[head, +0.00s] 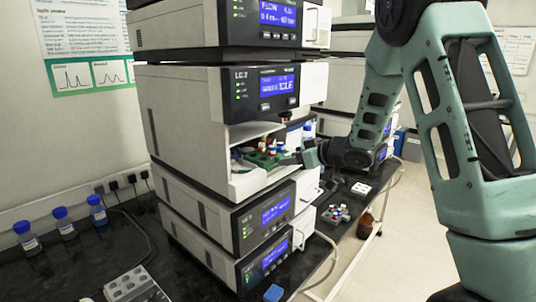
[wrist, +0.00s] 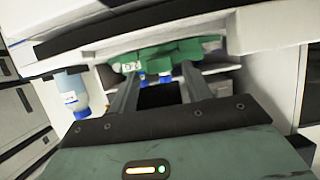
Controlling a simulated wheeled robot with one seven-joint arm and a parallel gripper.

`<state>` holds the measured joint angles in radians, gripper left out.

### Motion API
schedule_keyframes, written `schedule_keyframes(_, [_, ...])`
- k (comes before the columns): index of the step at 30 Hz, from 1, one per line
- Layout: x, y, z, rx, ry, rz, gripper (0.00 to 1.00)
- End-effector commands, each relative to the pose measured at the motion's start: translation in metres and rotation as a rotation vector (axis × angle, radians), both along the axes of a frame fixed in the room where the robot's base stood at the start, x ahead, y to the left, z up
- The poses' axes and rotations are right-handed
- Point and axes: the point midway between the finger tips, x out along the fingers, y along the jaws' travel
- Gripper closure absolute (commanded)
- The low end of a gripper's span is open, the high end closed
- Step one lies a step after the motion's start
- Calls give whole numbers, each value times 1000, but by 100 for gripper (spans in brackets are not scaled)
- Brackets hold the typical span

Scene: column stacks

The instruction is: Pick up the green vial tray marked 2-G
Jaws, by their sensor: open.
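A green vial tray (head: 262,159) with several vials in red, white and blue caps sits in the open bay of the LC 2 unit in the head view. In the wrist view the green tray (wrist: 185,50) lies straight ahead of the fingers, with a pale label I cannot fully read and blue vial caps showing. My gripper (head: 292,158) is at the bay's open front, right of the tray in the head view. It is open, its two fingers (wrist: 160,72) apart and pointing at the tray, with nothing visibly held. I cannot tell whether the fingertips touch the tray.
The LC 2 unit (head: 190,112) overhangs the bay, with stacked units (head: 225,225) below. A blue-capped bottle (wrist: 70,95) stands beside the gripper. Another vial tray (head: 337,214) and a white block (head: 361,188) lie on the dark bench to the right. Several blue-capped bottles (head: 62,224) stand left.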

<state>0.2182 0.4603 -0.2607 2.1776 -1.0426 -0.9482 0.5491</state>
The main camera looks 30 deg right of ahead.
Motion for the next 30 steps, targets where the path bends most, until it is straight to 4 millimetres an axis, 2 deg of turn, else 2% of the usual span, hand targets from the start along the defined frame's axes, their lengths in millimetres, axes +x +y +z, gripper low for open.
schedule_keyframes(6, [20, 7, -7, 0, 0, 0, 51])
schedule_keyframes(14, [21, 8, -9, 0, 0, 0, 51])
schedule_keyframes(18, [21, 7, -9, 0, 0, 0, 90])
schedule_keyframes(19, [21, 7, -9, 0, 0, 0, 93])
schedule_keyframes(26, [21, 7, -8, -1, -1, 0, 93])
schedule_keyframes(30, [21, 7, -1, 0, -4, 1, 93])
